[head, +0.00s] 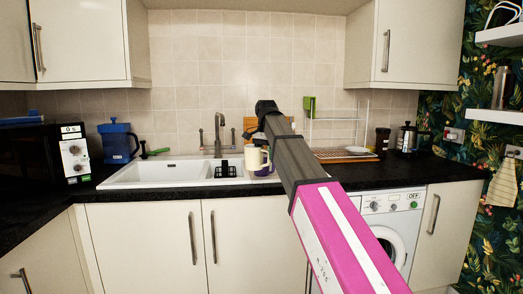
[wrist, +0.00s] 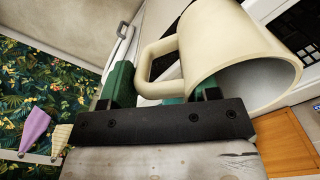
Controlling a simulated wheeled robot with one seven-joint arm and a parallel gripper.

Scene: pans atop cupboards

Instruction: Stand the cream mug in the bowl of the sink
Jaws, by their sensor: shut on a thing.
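The cream mug (head: 254,157) is in the air over the right part of the white sink (head: 118,183), its handle to the right. In the wrist view the mug (wrist: 225,50) is large and close, tilted in that picture, with its open mouth to the lower right and its handle (wrist: 150,62) to the left. My gripper (wrist: 160,90) has its green fingers either side of the handle and is shut on the mug. In the head view my arm hides the gripper.
A black rack (head: 225,171) sits in the sink, just left of the mug. The tap (head: 219,130) rises behind. A wire dish rack (head: 335,130) with a plate stands to the right. A blue container (head: 118,143) and microwave (head: 72,155) stand left.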

